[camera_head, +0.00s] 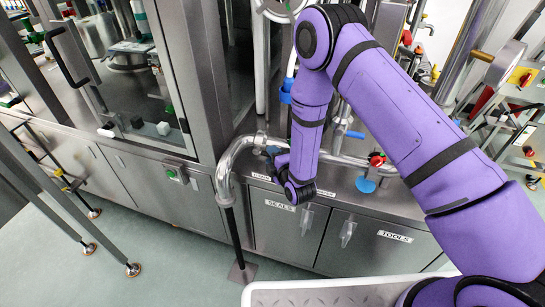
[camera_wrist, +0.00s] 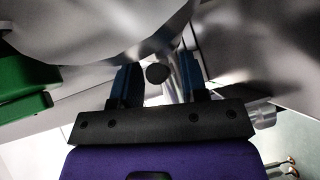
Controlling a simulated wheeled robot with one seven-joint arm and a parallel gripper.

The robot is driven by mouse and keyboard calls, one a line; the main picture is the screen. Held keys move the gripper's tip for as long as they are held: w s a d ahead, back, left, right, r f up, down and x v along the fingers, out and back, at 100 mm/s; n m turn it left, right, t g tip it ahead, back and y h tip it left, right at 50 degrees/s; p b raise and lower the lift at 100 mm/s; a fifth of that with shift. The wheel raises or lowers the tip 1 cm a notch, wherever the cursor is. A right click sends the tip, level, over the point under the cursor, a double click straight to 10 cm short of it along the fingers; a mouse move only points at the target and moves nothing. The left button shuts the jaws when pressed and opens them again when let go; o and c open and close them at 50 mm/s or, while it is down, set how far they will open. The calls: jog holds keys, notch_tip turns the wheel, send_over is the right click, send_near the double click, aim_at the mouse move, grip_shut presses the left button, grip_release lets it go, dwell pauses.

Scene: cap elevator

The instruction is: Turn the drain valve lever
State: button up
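My gripper (camera_wrist: 157,78) has two blue fingers standing well apart in the wrist view. A small dark round knob (camera_wrist: 157,73) shows between them, with a gap on each side; it may be the end of the drain valve lever, but I cannot tell. In the head view my gripper (camera_head: 271,151) is small and partly hidden by my wrist, close to the bent steel pipe (camera_head: 226,165). A blue handle (camera_head: 355,134) sits on the pipework to the right of my forearm. No lever is clearly visible at my gripper in the head view.
A large shiny metal surface (camera_wrist: 80,30) hangs close over the fingers. A green box (camera_wrist: 25,85) is at left. Below are cabinets labelled SEALS (camera_head: 279,205) and TOOLS (camera_head: 394,236). A glazed machine enclosure (camera_head: 130,75) is at left.

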grip_shut()
